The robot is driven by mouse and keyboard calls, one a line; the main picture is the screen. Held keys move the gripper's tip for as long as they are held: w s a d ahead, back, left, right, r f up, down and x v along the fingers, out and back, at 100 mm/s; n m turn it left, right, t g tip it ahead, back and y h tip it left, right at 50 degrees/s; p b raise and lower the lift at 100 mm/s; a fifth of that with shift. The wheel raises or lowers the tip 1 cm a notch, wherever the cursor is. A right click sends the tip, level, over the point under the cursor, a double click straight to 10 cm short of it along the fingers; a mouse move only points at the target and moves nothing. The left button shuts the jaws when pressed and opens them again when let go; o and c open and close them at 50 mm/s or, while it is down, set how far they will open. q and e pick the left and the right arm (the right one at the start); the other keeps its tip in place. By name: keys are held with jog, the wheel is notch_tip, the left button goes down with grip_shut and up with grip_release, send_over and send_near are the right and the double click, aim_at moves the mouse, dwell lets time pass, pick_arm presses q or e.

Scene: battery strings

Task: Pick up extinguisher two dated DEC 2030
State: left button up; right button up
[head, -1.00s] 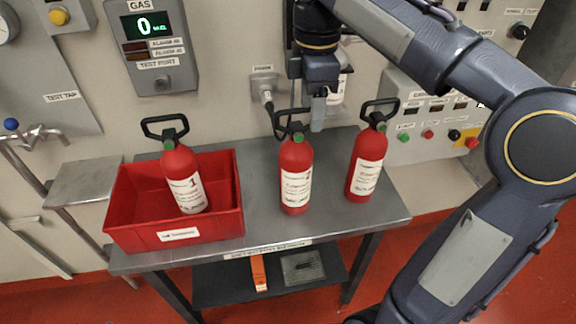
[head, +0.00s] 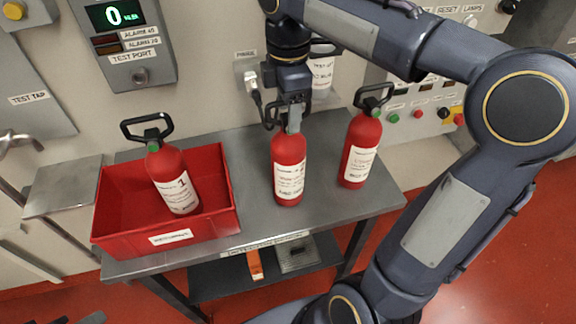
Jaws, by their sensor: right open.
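Three red extinguishers with black handles and white labels show in the head view. One (head: 173,178) leans inside the red tray (head: 115,238), and its label shows a "1". The middle one (head: 288,165) stands upright on the grey table. The right one (head: 360,148) stands beside it. Their dates are too small to read, so I cannot tell which is dated DEC 2030. My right gripper (head: 290,118) points down at the top of the middle extinguisher, open, partly hiding its handle. Whether it touches is unclear. A small grey tip at the bottom left edge may be my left gripper (head: 92,318).
The grey table (head: 250,218) has bare surface between the tray and the middle extinguisher. A lower shelf (head: 215,280) holds an orange item. Behind are a wall with a gas display (head: 125,42), a socket with a plug (head: 250,80), and a control panel at right.

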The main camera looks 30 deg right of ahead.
jog(key=shift+f, duration=0.35)
jog(key=shift+c, duration=0.3)
grip_shut()
dwell(0.9)
jog(key=shift+r, duration=0.15)
